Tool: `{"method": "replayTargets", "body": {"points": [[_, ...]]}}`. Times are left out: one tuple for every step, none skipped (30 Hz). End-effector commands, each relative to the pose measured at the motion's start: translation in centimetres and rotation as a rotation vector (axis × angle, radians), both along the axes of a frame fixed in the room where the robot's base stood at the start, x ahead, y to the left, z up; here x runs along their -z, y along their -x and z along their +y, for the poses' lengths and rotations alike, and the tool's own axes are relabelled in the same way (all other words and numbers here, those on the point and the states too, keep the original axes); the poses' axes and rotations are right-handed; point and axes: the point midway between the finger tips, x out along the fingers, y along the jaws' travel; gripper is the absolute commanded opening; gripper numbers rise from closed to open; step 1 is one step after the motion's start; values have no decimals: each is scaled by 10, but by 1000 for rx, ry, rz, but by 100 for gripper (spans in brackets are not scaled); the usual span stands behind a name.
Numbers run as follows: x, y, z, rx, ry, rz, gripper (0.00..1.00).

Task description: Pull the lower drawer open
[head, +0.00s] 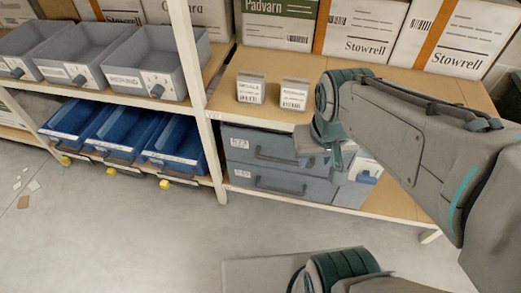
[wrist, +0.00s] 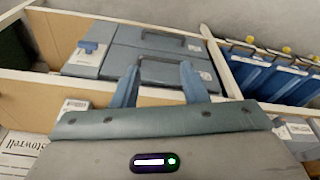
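A grey-blue drawer unit stands on the rack's lower shelf, with two drawers that look shut. The lower drawer (head: 262,179) has a dark bar handle (head: 280,187); in the wrist view, which is upside down, this drawer (wrist: 130,36) is the one farther up the picture. The upper drawer (head: 250,142) has a similar handle, partly behind my gripper in the head view. My gripper (wrist: 158,78) is open and empty, its two blue-grey fingers apart. In the wrist view the fingers overlap the upper drawer, with its handle between them; contact cannot be told.
A blue latch-like part (head: 368,178) is at the unit's right side. A white rack post (head: 203,110) stands left of it, with blue bins (head: 175,150) beyond. Two small cartons (head: 250,88) stand on the shelf above. The floor (head: 150,235) in front is clear.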

Motion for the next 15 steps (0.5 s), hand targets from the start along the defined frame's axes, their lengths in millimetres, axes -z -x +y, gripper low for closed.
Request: {"method": "replayTargets", "body": {"points": [[16, -3, 0, 1, 9, 29, 40], [24, -5, -2, 17, 17, 49, 40], [37, -8, -3, 26, 31, 81, 40], [47, -11, -3, 27, 46, 106, 40], [58, -13, -2, 31, 62, 132, 40], [74, -17, -1, 35, 87, 168, 40], [86, -20, -1, 38, 109, 194, 40], [98, -23, 0, 41, 132, 219, 40], [113, -27, 1, 45, 165, 249, 40], [124, -30, 1, 51, 191, 271, 40], [136, -33, 2, 55, 219, 292, 40], [151, -37, 2, 59, 257, 316, 40], [163, -40, 3, 61, 288, 333, 40], [174, -42, 3, 66, 320, 349, 40], [189, -46, 3, 72, 363, 367, 40]]}}
